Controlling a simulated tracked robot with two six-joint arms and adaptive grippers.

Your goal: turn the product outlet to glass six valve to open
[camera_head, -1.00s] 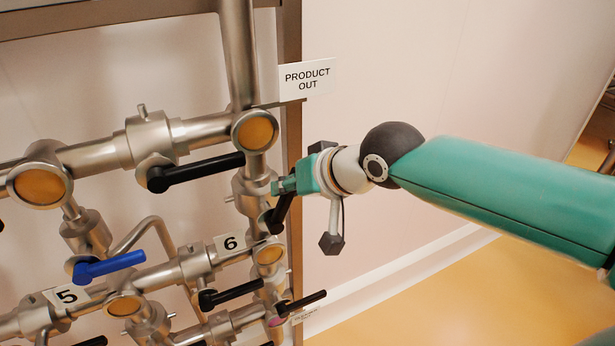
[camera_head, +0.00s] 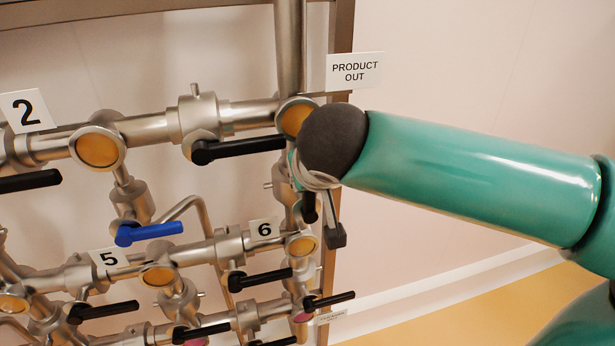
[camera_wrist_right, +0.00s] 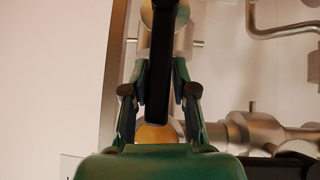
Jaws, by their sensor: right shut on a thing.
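The product outlet to glass six valve sits on the vertical pipe between the PRODUCT OUT sign (camera_head: 355,71) and the 6 label (camera_head: 264,229). Its black handle (camera_wrist_right: 160,85) runs between my right gripper's two fingers (camera_wrist_right: 160,92) in the right wrist view, and the gripper is shut on it. In the head view the dark ball joint of my right wrist hides most of the gripper and handle. A short dark piece of the handle (camera_head: 309,207) shows below the wrist. My left gripper is not in view.
A black-handled valve (camera_head: 238,149) lies close to the left of my right wrist. A blue handle (camera_head: 149,233) and several more black handles sit lower left on the pipes. A sight glass (camera_head: 297,119) is just above the grip. The wall at right is clear.

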